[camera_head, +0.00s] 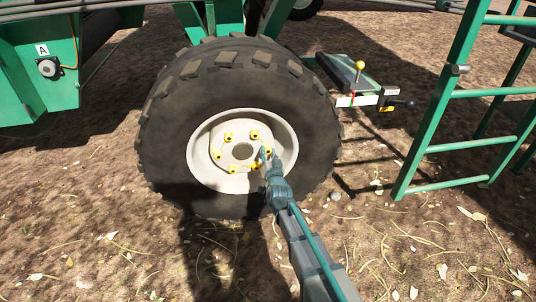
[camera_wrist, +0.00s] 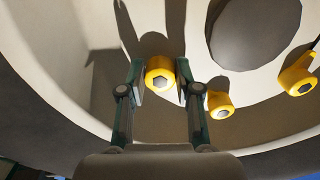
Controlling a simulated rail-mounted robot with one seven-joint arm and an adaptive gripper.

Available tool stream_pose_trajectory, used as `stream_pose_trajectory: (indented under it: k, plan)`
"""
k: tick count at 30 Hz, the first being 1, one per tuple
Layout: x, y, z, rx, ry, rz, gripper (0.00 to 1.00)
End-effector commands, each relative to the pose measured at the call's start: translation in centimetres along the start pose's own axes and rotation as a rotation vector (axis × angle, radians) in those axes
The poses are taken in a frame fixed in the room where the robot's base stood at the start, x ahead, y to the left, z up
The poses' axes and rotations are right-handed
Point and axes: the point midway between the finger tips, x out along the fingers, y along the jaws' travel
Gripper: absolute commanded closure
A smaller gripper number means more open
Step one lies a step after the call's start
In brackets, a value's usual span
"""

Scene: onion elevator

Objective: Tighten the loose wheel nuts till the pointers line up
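The wheel (camera_head: 243,122) has a white rim and a ring of several nuts with yellow pointer caps around a dark hub (camera_head: 243,151). My gripper (camera_head: 264,154) is at the right side of this ring. In the wrist view, my gripper (camera_wrist: 160,82) is open, with one finger on each side of a yellow-capped nut (camera_wrist: 160,74). Narrow gaps show between the fingers and the cap. A second yellow cap (camera_wrist: 219,103) sits just right of the right finger, and a third (camera_wrist: 298,77) is farther right. I cannot tell which way the straddled nut's pointer faces.
A green ladder (camera_head: 440,120) stands right of the wheel. A hitch bar with a yellow knob (camera_head: 360,66) projects beside the tyre. A green machine panel labelled A (camera_head: 42,49) is at the upper left. The leaf-strewn ground (camera_head: 100,240) in front is mostly clear.

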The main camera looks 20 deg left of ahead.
Motion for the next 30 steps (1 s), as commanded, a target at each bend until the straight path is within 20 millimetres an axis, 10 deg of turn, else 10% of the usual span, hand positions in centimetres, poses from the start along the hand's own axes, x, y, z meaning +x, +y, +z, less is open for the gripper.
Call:
stream_pose_trajectory:
  k: [4, 17, 30]
  plan:
    - [0.0, 0.0, 0.0, -0.001, 0.0, 0.0, 0.43]
    - [-0.7, 0.0, 0.0, -0.002, 0.0, 0.0, 0.43]
    - [-7.7, 0.0, -0.1, -0.002, -0.002, 0.0, 0.43]
